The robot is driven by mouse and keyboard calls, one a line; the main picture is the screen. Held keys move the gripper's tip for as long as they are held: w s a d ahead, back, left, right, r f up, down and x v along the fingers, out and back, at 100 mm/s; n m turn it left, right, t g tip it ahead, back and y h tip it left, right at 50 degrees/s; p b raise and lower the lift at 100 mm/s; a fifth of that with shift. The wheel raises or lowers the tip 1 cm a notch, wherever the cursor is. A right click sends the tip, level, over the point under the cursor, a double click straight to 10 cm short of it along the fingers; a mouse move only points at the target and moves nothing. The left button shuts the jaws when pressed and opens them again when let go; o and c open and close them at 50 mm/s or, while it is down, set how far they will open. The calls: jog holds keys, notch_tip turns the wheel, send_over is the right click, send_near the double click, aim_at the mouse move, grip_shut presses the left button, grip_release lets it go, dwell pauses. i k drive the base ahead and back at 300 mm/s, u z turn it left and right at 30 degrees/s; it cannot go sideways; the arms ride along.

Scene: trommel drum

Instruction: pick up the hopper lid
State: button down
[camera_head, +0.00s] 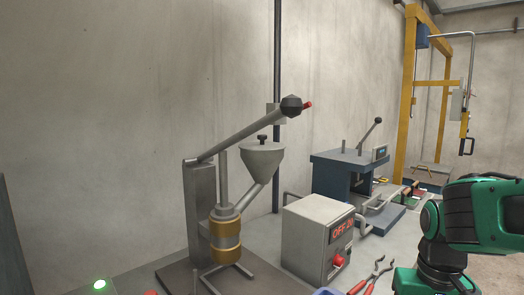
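The hopper (261,161) is a grey metal cone on the bench-top machine near the middle of the view. Its lid (262,143) appears as a flat round top with a small black knob (262,137), and it seems to sit on the hopper's rim. A green and black part of my arm (480,215) shows at the right edge, well apart from the hopper. My gripper is not in view.
A long lever (245,132) slants up behind and above the hopper. A grey control box (316,238) with a red display stands to the right. Red-handled pliers (370,276) lie in front. A blue press (345,175) and a yellow frame (407,100) stand farther right.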

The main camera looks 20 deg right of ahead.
aim_at(261, 145)
jog(key=u, duration=1.15)
jog(key=k, duration=1.2)
jog(key=z, duration=0.85)
jog(key=i, duration=1)
